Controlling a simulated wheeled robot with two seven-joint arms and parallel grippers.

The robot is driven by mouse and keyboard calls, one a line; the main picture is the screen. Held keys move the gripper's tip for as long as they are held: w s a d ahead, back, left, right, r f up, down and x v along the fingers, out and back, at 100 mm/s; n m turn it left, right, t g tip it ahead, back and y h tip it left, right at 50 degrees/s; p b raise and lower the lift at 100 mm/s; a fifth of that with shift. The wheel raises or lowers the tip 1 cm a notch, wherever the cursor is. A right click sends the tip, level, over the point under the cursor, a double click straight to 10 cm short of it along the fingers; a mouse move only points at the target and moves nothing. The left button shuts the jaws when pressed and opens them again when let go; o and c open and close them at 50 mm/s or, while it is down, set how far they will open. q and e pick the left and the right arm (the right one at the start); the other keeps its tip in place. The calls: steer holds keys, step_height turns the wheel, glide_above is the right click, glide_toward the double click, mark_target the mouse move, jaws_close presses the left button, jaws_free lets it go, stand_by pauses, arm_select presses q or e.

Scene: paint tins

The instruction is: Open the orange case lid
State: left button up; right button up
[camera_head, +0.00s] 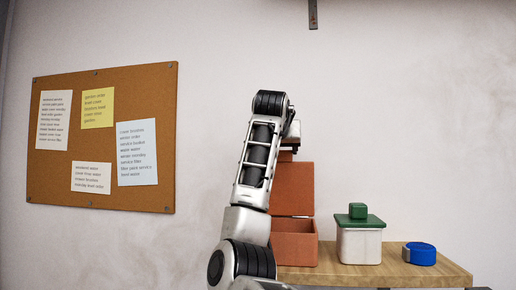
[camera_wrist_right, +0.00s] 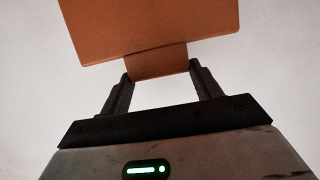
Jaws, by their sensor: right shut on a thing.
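The orange case (camera_head: 297,250) stands on the wooden shelf, partly hidden behind my right arm. Its lid (camera_head: 295,190) stands about upright at the back of the case, so the case is open. My right gripper (camera_head: 290,147) is at the lid's top edge, mostly hidden by the arm. In the right wrist view the lid (camera_wrist_right: 150,25) fills the top, and its narrow tab (camera_wrist_right: 157,64) sits between the fingers of the right gripper (camera_wrist_right: 160,72), which is shut on it. My left gripper is not in view.
A cork board with notes (camera_head: 100,140) hangs on the wall at left. A metal bracket (camera_head: 312,14) is above.

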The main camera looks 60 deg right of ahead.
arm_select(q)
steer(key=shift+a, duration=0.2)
arm_select(e)
steer(key=shift+d+r, duration=0.1)
steer(key=shift+r, duration=0.25)
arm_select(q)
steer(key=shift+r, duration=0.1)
arm_select(e)
steer(key=o, duration=1.2)
steer(key=shift+o, duration=1)
steer(key=shift+s+a+r, duration=0.1)
steer(key=shift+a, duration=0.2)
arm_select(q)
steer(key=b, duration=0.1)
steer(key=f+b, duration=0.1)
steer(key=b, duration=0.1)
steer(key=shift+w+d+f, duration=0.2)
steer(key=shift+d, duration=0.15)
arm_select(e)
steer(key=v, duration=1.5)
steer(key=shift+a+r, duration=0.2)
steer(key=shift+a, duration=0.15)
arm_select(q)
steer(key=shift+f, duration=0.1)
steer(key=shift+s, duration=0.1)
arm_select(e)
steer(key=shift+s, duration=0.1)
